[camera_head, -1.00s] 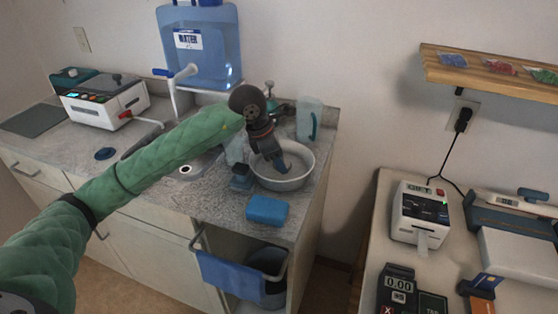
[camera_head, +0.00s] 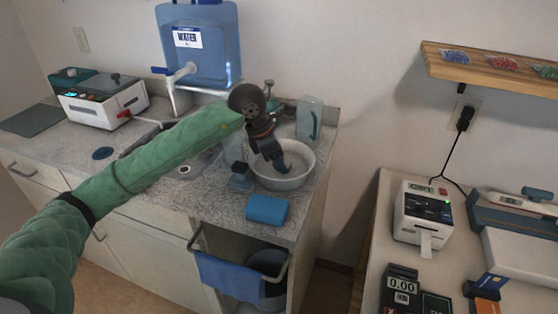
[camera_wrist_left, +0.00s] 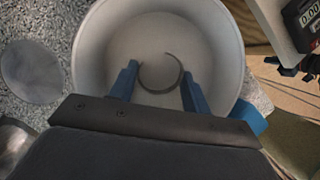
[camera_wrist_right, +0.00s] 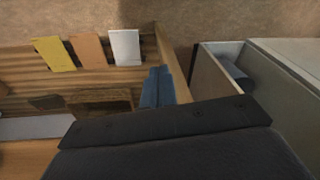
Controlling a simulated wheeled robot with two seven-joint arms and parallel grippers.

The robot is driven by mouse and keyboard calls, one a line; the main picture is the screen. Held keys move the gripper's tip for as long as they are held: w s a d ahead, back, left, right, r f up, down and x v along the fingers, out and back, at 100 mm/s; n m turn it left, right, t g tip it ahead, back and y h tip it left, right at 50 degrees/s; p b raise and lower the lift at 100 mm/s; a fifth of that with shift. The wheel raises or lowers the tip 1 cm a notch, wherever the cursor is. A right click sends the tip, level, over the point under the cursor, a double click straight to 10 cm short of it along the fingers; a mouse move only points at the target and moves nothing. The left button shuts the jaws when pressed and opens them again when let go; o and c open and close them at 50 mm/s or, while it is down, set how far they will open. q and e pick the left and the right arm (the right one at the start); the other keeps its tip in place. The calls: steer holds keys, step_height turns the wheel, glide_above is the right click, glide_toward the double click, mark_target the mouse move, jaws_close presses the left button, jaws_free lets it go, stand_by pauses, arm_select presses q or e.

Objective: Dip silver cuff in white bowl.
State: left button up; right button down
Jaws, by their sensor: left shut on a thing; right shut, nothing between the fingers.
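The white bowl (camera_head: 297,181) stands on the counter near its right end. My left gripper (camera_head: 284,166) points down into the bowl's mouth, its fingertips below the rim. In the left wrist view the bowl (camera_wrist_left: 88,48) surrounds the fingertips. The silver cuff (camera_wrist_left: 177,84), a thin dark open ring, sits between the two blue fingers, which are shut on it. The cuff is over the bowl's inside; I cannot tell whether it touches the bottom. In the head view the cuff is hidden. My right gripper (camera_wrist_right: 158,88) shows only in its wrist view, shut and empty.
A blue sponge (camera_head: 267,209) lies in front of the bowl, and a small dark-capped bottle (camera_head: 241,176) stands at its left. A clear pitcher (camera_head: 309,118) and a water jug (camera_head: 200,45) stand behind. A side table (camera_head: 372,262) is at the right.

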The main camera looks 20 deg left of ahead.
stand_by(0.6)
arm_select(q)
step_height(320, 180, up, 8)
steer(key=p, duration=0.2)
steer(key=shift+p, duration=0.35)
stand_by(0.7)
steer(key=shift+r, duration=0.15)
stand_by(1.5)
steer(key=shift+b, duration=0.7)
stand_by(1.3)
